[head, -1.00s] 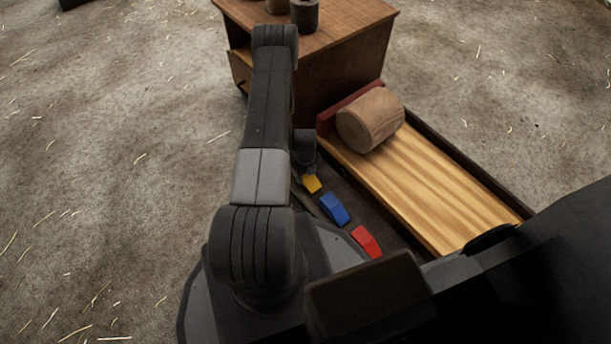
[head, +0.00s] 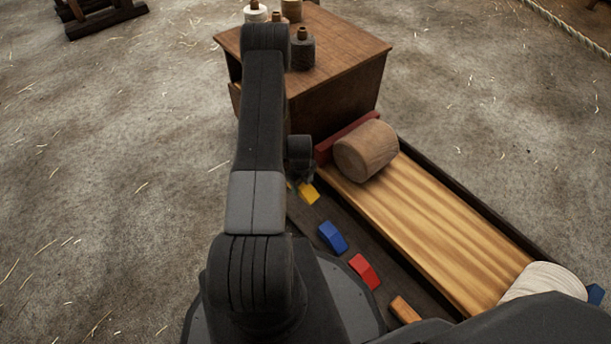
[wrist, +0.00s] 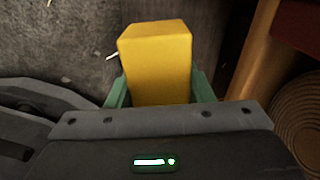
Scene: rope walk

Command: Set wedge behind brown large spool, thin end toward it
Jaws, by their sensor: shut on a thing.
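The brown large spool (head: 365,150) lies on its side at the far end of a pale wooden ramp (head: 430,215), by a red board (head: 345,138). In the wrist view, a ringed round end (wrist: 298,125), probably this spool's, shows at the lower right. My gripper (wrist: 158,88) is shut on a yellow wedge (wrist: 155,60), with a green finger on each side. In the head view the yellow wedge (head: 308,194) is left of the ramp, apart from the spool; my arm partly hides the gripper. Which end of the wedge is thin is unclear.
A blue wedge (head: 332,237), a red wedge (head: 365,270) and an orange-brown wedge (head: 404,309) lie in a row left of the ramp. A whitish spool (head: 543,281) lies at its near end, beside another blue piece (head: 595,294). A wooden cabinet (head: 335,85) carries small spools.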

